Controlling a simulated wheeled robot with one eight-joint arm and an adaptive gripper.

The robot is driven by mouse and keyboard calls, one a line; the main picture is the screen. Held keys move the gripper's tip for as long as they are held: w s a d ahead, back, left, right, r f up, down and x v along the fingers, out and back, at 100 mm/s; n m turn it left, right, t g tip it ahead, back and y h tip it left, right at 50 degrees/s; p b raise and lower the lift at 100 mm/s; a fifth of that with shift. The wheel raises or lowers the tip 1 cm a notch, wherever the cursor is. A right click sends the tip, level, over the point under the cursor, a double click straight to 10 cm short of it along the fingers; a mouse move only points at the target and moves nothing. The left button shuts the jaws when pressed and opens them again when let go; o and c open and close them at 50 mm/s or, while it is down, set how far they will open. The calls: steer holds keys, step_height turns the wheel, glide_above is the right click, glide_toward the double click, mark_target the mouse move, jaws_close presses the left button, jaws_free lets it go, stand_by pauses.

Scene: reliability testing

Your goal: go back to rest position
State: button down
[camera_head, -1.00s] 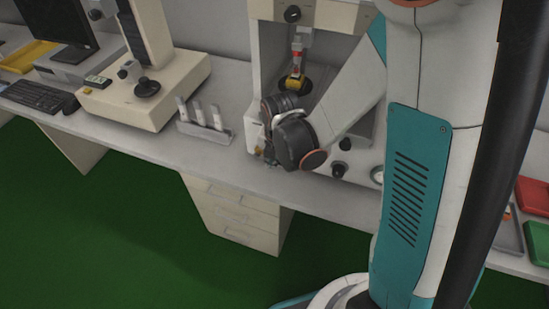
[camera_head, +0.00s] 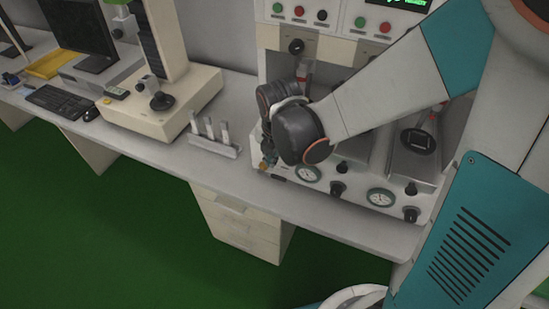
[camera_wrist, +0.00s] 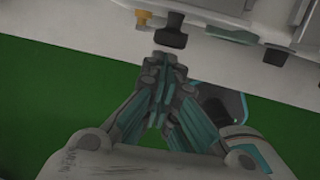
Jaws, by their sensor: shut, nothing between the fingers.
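My gripper (camera_wrist: 165,68) is shut and empty in the wrist view. Its fingertips meet near the bench front edge, close to a black knob (camera_wrist: 171,32) on the test machine. In the head view my gripper (camera_head: 268,152) is mostly hidden behind my dark wrist joint, in front of the left part of the test machine (camera_head: 345,190). I cannot tell whether the fingers touch anything.
The test machine has gauges (camera_head: 380,197), knobs and buttons on its front. A rack with several light pieces (camera_head: 214,149) stands left of it. Farther left are a cream instrument (camera_head: 190,92), a keyboard (camera_head: 57,102) and a monitor (camera_head: 78,30). Green floor (camera_head: 100,220) lies open in front.

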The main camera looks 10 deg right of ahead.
steer(key=shift+v, duration=0.75)
steer(key=shift+w+a+r, duration=0.1)
steer(key=shift+a, duration=0.05)
steer(key=s+d+r+m+t, duration=0.2)
steer(key=s+d+r+m, duration=0.2)
steer(key=m, duration=1)
steer(key=s+d+r+m+t, duration=0.2)
steer(key=s+d+r+m, duration=0.2)
steer(key=s+r+m, duration=0.5)
steer(key=r+m, duration=0.1)
steer(key=m, duration=0.4)
steer(key=shift+d+r+m, duration=0.2)
steer(key=shift+d+m, duration=0.1)
steer(key=shift+d, duration=0.1)
